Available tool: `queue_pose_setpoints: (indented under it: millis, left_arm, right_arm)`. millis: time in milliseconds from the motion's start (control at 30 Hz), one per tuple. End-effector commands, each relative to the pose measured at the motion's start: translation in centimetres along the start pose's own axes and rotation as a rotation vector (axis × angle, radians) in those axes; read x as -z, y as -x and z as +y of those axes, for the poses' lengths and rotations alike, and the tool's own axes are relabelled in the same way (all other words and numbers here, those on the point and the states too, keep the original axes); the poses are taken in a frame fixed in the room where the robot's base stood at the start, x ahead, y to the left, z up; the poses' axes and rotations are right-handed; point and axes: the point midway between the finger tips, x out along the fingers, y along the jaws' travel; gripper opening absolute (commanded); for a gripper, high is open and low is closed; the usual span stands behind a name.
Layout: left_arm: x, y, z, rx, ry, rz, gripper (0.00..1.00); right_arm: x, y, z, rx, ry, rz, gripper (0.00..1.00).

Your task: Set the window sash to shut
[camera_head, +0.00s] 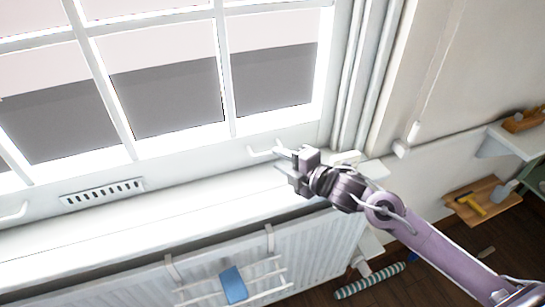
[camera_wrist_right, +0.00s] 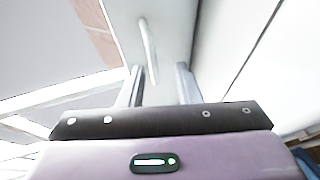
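The white window sash (camera_head: 225,70), with several panes, fills the upper left of the head view. Its bottom rail runs just above the white sill (camera_head: 150,220); whether a gap lies between them I cannot tell. The rail carries a right handle (camera_head: 262,152) and a left handle (camera_head: 14,212). My right gripper (camera_head: 285,161) is at the right handle's right end. In the wrist view the right handle (camera_wrist_right: 148,45) shows beyond the two fingers of my right gripper (camera_wrist_right: 160,84), which are apart; contact is unclear. My left gripper is not in view.
A slotted vent (camera_head: 102,192) sits between the handles. Below the sill is a white radiator (camera_head: 315,255) with a rack holding a blue cloth (camera_head: 233,285). A pull cord (camera_head: 413,132) hangs at right. A shelf (camera_head: 515,140) and a board with a hammer (camera_head: 475,203) are further right.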

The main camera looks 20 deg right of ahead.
Motion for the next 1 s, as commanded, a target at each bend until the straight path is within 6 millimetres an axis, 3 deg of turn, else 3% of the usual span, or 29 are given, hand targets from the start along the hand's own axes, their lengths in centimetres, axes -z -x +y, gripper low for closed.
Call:
queue_pose_setpoints:
  millis: [100, 300, 1000]
  left_arm:
    - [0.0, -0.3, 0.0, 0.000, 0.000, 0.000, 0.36]
    - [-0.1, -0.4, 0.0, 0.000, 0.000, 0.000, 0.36]
    - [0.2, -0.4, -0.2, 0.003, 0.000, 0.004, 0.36]
  right_arm:
    - [0.0, 1.6, -0.3, 0.003, 0.000, 0.000, 0.30]
    - [0.0, 2.9, -0.1, 0.002, -0.001, 0.001, 0.30]
    - [0.1, 3.1, -0.1, 0.002, -0.001, 0.001, 0.30]
